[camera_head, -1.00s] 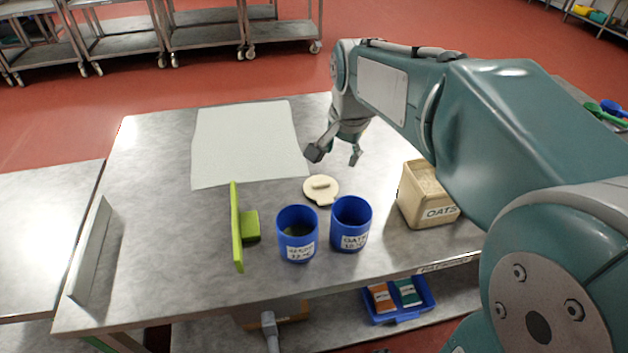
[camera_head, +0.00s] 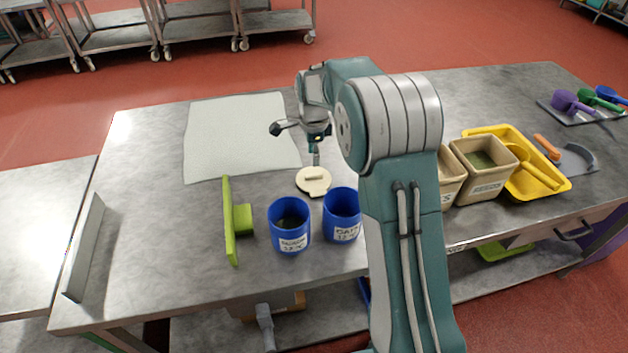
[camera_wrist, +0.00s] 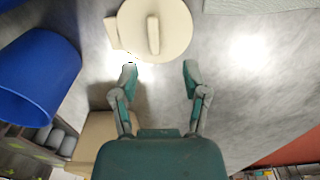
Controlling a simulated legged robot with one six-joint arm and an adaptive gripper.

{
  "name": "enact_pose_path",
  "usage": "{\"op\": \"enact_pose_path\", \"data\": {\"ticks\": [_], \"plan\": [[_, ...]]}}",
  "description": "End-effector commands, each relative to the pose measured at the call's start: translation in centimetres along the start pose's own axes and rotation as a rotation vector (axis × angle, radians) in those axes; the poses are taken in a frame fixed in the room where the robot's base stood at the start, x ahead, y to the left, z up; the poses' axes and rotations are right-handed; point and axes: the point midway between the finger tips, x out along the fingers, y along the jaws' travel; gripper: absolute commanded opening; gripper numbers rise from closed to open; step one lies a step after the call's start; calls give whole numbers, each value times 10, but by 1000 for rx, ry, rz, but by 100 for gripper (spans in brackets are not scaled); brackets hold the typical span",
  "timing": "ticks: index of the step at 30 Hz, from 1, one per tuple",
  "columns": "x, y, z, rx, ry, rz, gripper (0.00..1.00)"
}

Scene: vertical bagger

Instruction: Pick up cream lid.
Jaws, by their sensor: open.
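The cream lid (camera_head: 313,181) lies flat on the steel table, behind the two blue cups. It is round with a raised bar handle and a small tab at its edge. In the wrist view the lid (camera_wrist: 172,30) is at the top centre, just beyond the fingertips. My gripper (camera_head: 296,143) is above the table on the lid's far side. In the wrist view my gripper (camera_wrist: 158,77) has its two fingers spread apart with nothing between them. The lid is apart from the fingers.
Two blue cups (camera_head: 289,226) (camera_head: 341,214) stand in front of the lid. A green upright piece (camera_head: 229,222) is left of them. A pale mat (camera_head: 240,137) lies behind. Beige bins (camera_head: 484,168) and a yellow tray (camera_head: 548,187) stand right of my arm. The table's left middle is clear.

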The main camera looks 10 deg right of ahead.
Motion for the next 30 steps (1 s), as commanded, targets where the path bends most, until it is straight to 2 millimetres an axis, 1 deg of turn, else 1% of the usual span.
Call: {"op": "enact_pose_path", "data": {"ticks": [1, 5, 7, 12, 15, 18, 23, 24, 26, 27, 28, 30], "plan": [[6, 1, 1, -1, 1, 2, 59], [15, 1, 2, -1, 2, 1, 59], [23, 3, 2, -2, 2, 2, 59], [50, 7, 1, -2, 2, 2, 59], [61, 7, 1, -2, 2, 2, 59], [65, 6, 0, -2, 1, -1, 59], [65, 6, 0, -2, 1, -1, 59], [65, 6, 0, -2, 2, -1, 54], [65, 6, 1, -2, 2, -1, 27], [65, 6, 1, -2, 2, -1, 10], [65, 6, 1, -2, 2, -1, 0], [65, 6, 1, -2, 2, -1, 0]]}}
